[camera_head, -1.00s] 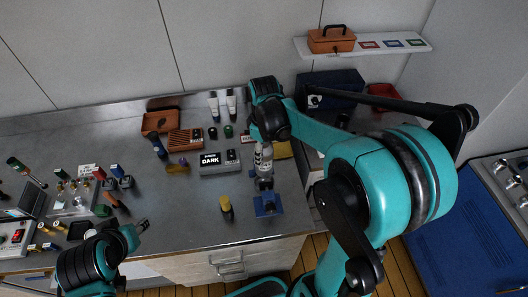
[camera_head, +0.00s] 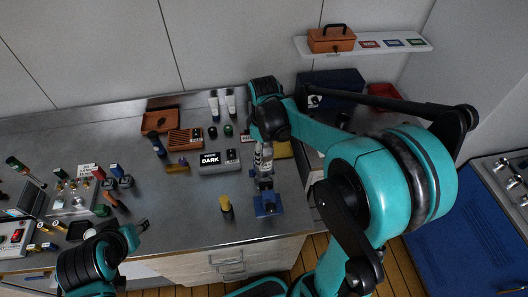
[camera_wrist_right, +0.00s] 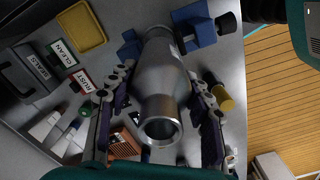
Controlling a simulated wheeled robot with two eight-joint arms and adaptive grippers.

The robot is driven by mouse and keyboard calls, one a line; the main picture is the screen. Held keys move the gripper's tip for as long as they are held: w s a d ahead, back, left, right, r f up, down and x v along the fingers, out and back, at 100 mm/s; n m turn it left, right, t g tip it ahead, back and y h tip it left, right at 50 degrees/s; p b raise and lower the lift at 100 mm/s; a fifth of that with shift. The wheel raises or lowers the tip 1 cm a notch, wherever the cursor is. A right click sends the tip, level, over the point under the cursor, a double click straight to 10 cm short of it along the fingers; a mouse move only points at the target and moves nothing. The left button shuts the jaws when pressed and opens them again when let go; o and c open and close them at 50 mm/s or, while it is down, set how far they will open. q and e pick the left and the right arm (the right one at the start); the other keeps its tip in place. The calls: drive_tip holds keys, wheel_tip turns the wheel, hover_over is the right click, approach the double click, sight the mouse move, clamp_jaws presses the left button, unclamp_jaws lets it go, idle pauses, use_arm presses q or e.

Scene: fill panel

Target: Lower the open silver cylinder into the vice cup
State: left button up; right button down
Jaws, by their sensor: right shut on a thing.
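My right gripper (camera_head: 264,182) is shut on the silver cylinder, just behind the blue vice (camera_head: 268,204) near the front edge of the bench. In the right wrist view the silver cylinder (camera_wrist_right: 160,88) lies between the two fingers, its narrower neck and open round mouth facing the camera. The blue vice (camera_wrist_right: 202,30) shows past the cylinder's far end. That far end and the vice cup are hidden, so I cannot tell whether they touch. My left gripper (camera_head: 142,227) is at the lower left over the bench front, apart from these things; its jaw opening is unclear.
A yellow-topped cylinder (camera_head: 226,206) stands left of the vice. Several small tools and a control box crowd the left.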

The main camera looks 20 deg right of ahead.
sight(264, 168)
drive_tip(key=shift+f+b, duration=3.5)
drive_tip(key=shift+f, duration=1)
drive_tip(key=shift+r, duration=0.15)
wheel_tip(264, 168, up, 9)
drive_tip(key=p, duration=0.7)
drive_tip(key=shift+f, duration=0.2)
idle(0.4)
drive_tip(key=shift+f+b, duration=0.25)
drive_tip(key=shift+b, duration=0.1)
idle(1.3)
